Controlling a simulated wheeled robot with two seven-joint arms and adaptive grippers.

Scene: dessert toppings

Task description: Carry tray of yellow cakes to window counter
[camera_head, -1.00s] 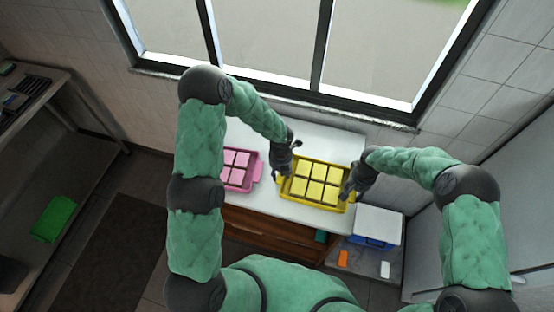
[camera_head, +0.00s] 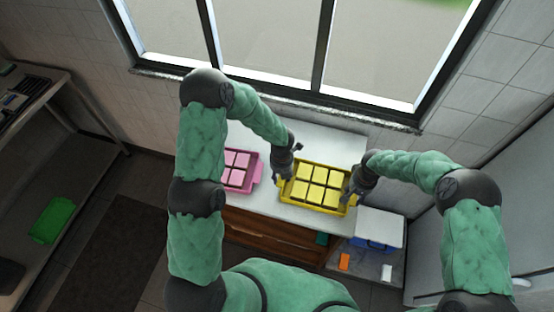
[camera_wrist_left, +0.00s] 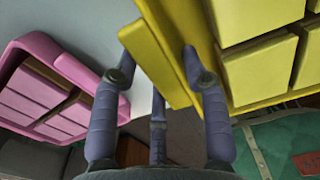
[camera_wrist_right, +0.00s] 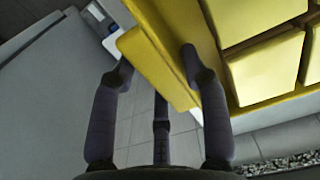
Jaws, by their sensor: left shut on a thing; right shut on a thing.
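The yellow tray (camera_head: 311,207) holds several yellow cakes (camera_head: 318,174) in rows and looks level. It is over the white counter below the window; I cannot tell whether it touches the top. My left gripper (camera_head: 284,174) is shut on the tray's left handle, which shows between the fingers in the left wrist view (camera_wrist_left: 160,72). My right gripper (camera_head: 348,191) is shut on the right handle, seen between the fingers in the right wrist view (camera_wrist_right: 157,68). The white window counter (camera_head: 262,205) has wooden drawers below.
A pink tray (camera_head: 258,168) with pink cakes stands on the counter just left of the yellow tray. A white-lidded blue box (camera_head: 378,226) stands lower at right, near small orange and white items. A shelf unit with a green tray (camera_head: 53,219) is at far left.

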